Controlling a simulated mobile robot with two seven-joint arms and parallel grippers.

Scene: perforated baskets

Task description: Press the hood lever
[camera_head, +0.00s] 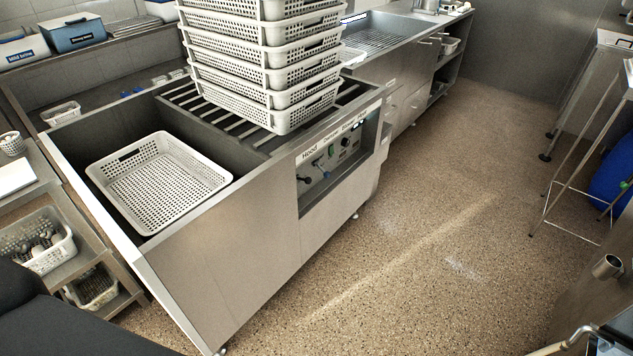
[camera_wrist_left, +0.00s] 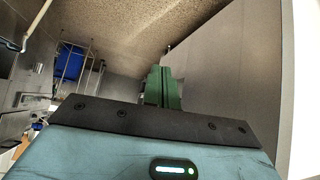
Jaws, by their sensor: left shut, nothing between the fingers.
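The steel machine's front has a recessed control panel (camera_head: 335,158) marked "Hood" at its left end. Below that word is a small dark lever or knob (camera_head: 304,179), with another small lever (camera_head: 318,163) to its right. They are too small to tell which way they are set. My left gripper shows in the left wrist view as two green fingers (camera_wrist_left: 162,88), shut together and empty. A smooth pale panel lies to their right, and the panel's controls are not seen there. The left gripper does not show in the head view. My right gripper is in neither view.
A white perforated basket (camera_head: 160,180) sits in the machine's open basin. Tall stacked baskets (camera_head: 265,75) stand on the bars behind the panel. A shelf with baskets (camera_head: 38,240) is at the left. The speckled floor (camera_head: 420,230) before the machine is clear.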

